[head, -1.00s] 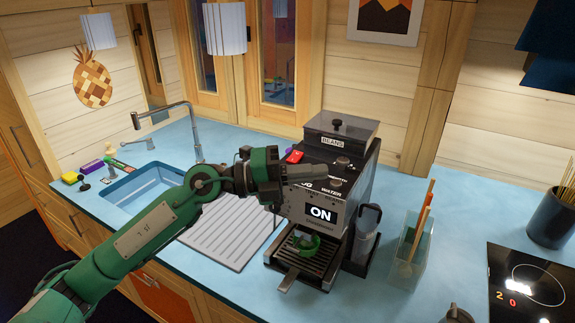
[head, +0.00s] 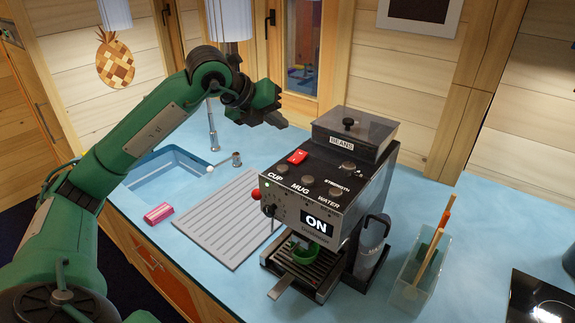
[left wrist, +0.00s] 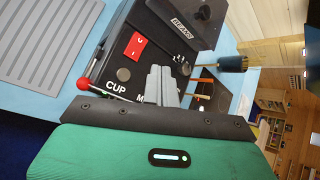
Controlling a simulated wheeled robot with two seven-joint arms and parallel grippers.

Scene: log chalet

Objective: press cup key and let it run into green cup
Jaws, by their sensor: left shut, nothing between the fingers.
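The coffee machine (head: 300,210) stands on the blue counter, its display reading ON. Its round cup key (head: 282,169) sits above the CUP label on the sloped top; the key also shows in the left wrist view (left wrist: 124,74). The green cup (head: 305,254) stands on the drip tray under the machine's front, its top partly hidden. No stream into it can be made out. My left gripper (head: 279,121) is shut and empty, raised above the machine's left side, apart from the key. Its fingers (left wrist: 160,84) cover part of the MUG label in the wrist view. My right gripper is out of view.
A red switch (head: 298,157) and the beans hopper (head: 352,135) are on the machine's top. A dark jug (head: 372,235) and a clear holder with sticks (head: 416,278) stand to its right. The ribbed drainboard (head: 225,220) and sink lie left.

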